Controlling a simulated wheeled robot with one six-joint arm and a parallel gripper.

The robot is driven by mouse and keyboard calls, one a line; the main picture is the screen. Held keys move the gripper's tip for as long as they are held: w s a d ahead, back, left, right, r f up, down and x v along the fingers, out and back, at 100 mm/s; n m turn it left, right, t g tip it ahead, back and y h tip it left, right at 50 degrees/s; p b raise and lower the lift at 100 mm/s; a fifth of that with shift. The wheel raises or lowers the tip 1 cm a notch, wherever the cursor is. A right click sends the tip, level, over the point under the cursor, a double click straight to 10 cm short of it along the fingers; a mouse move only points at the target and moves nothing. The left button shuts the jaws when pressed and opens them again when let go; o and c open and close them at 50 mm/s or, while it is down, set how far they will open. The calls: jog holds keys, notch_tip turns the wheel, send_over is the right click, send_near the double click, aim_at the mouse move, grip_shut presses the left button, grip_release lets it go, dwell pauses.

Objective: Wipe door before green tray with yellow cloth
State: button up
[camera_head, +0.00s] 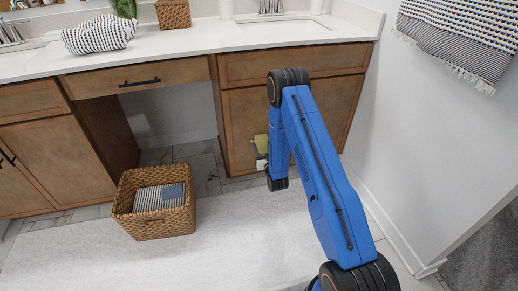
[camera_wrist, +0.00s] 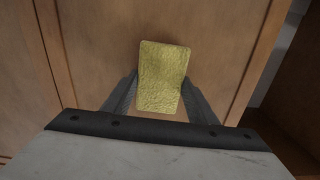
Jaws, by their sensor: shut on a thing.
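The yellow cloth (camera_wrist: 162,75) is a flat, roughly rectangular pad between the two fingers of my gripper (camera_wrist: 159,82) in the wrist view. My gripper is shut on it. The cloth is held in front of the brown wooden cabinet door (camera_wrist: 95,40), and I cannot tell if it touches the wood. In the head view the cloth (camera_head: 261,144) shows small, low in front of the door (camera_head: 240,115) under the right sink, partly hidden by my blue arm. I see no green tray in either view.
A wicker basket (camera_head: 150,228) with striped and blue cloths stands on the pale rug (camera_head: 85,255), left of my arm. The white counter (camera_head: 205,40) overhangs the cabinets, with an open knee space left of the door. A wall (camera_head: 420,150) with a hanging towel (camera_head: 465,30) bounds the right.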

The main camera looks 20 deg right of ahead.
aim_at(262, 142)
jog(key=shift+a, duration=3.7)
jog(key=shift+s+r, duration=0.15)
jog(key=shift+r, duration=1.35)
jog(key=shift+d, duration=3.8)
jog(key=shift+w, duration=0.25)
jog(key=shift+c, duration=0.4)
jog(key=shift+s+a, duration=0.15)
jog(key=shift+a, duration=3.6)
jog(key=shift+s, duration=0.1)
